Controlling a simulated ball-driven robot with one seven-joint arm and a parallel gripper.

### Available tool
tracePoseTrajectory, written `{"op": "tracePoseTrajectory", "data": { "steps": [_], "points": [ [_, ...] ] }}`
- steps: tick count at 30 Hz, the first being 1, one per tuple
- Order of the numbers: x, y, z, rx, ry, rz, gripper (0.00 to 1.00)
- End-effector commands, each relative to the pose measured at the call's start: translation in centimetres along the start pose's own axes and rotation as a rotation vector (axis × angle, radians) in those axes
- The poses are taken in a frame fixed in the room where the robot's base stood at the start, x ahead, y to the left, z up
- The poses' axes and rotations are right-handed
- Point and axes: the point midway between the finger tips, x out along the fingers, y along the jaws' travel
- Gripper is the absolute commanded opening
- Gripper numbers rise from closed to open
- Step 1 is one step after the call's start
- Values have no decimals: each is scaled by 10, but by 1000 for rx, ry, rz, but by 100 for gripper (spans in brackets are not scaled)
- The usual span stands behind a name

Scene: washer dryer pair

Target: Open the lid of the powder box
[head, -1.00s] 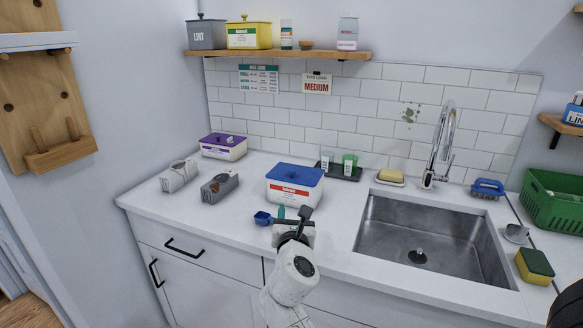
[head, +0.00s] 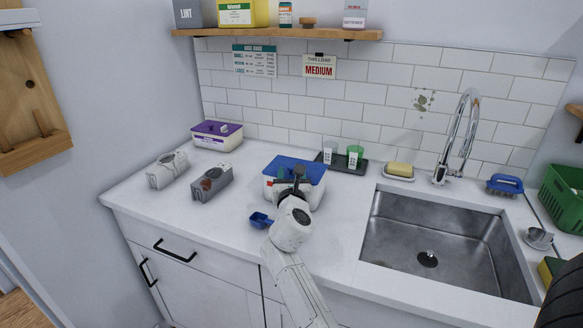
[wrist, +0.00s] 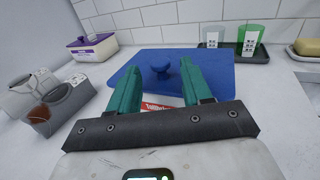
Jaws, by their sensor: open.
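A white box (head: 316,192) with a blue lid (head: 305,165) stands on the counter, the lid down on it. A red label shows on its front, mostly hidden, so I cannot read it. In the wrist view the blue lid (wrist: 222,70) has a blue knob (wrist: 160,73) on top. My gripper (head: 291,177) is at the front of this box, its green fingers apart and empty. In the wrist view my gripper (wrist: 158,78) points at the lid, and the knob appears between the fingers; I see no contact. My gripper and arm hide part of the box front in the head view.
A blue scoop (head: 260,220) lies left of my arm. Two grey cartons (head: 212,183) and a purple-lidded box (head: 217,135) stand to the left. A dark tray with cups (head: 341,162) is behind right. The sink (head: 445,245) is to the right; bare counter lies in front left.

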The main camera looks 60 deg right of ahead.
Motion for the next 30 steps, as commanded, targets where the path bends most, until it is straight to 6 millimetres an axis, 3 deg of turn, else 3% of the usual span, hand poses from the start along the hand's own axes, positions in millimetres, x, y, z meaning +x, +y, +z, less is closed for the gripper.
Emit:
{"op": "tracePoseTrajectory", "data": {
  "steps": [3, 9, 20, 30],
  "points": [
    [20, -1, 0, 1, 0, -2, 49],
    [39, -1, 0, 0, 0, -1, 49],
    [42, 0, 0, 0, 0, -1, 49],
    [42, 0, 0, 0, 1, 0, 16]
  ]
}}
